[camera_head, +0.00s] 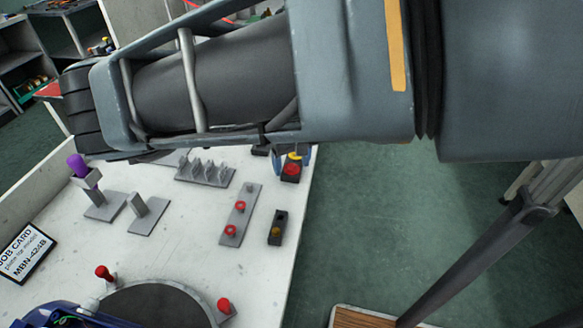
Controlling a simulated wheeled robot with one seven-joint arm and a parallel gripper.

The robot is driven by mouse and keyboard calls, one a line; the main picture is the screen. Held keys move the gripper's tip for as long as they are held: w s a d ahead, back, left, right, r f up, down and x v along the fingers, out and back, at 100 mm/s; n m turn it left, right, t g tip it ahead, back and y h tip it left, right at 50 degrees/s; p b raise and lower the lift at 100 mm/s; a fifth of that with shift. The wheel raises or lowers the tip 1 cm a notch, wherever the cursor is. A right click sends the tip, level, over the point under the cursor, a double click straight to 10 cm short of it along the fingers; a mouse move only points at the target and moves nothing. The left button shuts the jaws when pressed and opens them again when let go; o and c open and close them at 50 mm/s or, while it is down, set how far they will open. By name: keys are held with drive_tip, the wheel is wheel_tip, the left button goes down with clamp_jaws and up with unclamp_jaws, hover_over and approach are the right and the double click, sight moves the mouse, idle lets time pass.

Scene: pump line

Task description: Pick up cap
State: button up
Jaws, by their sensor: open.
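My arm crosses the top of the head view and hides part of the bench. My gripper cannot be made out. No part is plainly marked as the cap. Small red round pieces, an upper one (240,206) and a lower one (231,231), sit on a grey strip (247,198). A dark block (277,230) beside it holds a small yellowish piece. A red round piece (291,170) with yellow and blue parts around it stands at the bench's right edge, partly hidden under my arm.
The white bench (180,255) holds a purple-topped stand (77,166), a pronged grey rack (205,172), a job card (26,253) and a round dark plate (158,306) with red knobs. Green floor (375,220) lies right of the bench. Shelves stand at upper left.

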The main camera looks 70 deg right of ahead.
clamp_jaws()
idle(0.7)
